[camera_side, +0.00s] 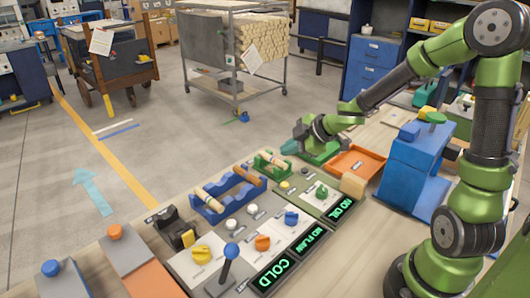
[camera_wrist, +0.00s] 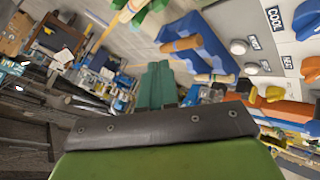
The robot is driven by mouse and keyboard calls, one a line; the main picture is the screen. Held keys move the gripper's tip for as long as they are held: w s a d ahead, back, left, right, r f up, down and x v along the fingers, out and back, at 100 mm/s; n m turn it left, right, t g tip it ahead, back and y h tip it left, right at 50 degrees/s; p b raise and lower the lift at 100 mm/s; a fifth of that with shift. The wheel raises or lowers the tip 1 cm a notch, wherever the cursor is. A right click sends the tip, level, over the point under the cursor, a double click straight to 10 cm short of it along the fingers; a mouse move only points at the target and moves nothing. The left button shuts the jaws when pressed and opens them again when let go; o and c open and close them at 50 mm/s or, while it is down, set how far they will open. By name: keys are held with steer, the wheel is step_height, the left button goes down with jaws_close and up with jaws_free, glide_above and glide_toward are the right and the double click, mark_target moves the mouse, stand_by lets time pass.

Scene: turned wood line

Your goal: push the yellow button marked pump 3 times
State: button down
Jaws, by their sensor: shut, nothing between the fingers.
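A small yellow button (camera_side: 284,185) sits on the green panel (camera_side: 312,206) near the right of the control row, left of a green knob (camera_side: 322,191). Its label is too small to read. The display (camera_side: 341,209) on that panel reads "NO OIL". My gripper (camera_side: 289,147) is beyond the button and a little right of it in the side view, apart from it and empty. In the wrist view its teal fingers (camera_wrist: 156,84) are together. I cannot make out the yellow button in the wrist view.
White buttons (camera_side: 252,208) and yellow, orange and blue knobs stand on neighbouring panels. Blue (camera_side: 225,196) and green (camera_side: 273,163) racks hold wooden pieces beyond the panels. An orange tray (camera_side: 356,163), a wooden block (camera_side: 353,185) and a blue machine (camera_side: 412,165) stand right.

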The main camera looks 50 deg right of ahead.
mark_target(287, 186)
steer(key=shift+f, duration=4.35)
steer(key=shift+f, duration=0.4)
steer(key=shift+f, duration=0.35)
steer(key=shift+r, duration=0.8)
steer(key=shift+r, duration=2.5)
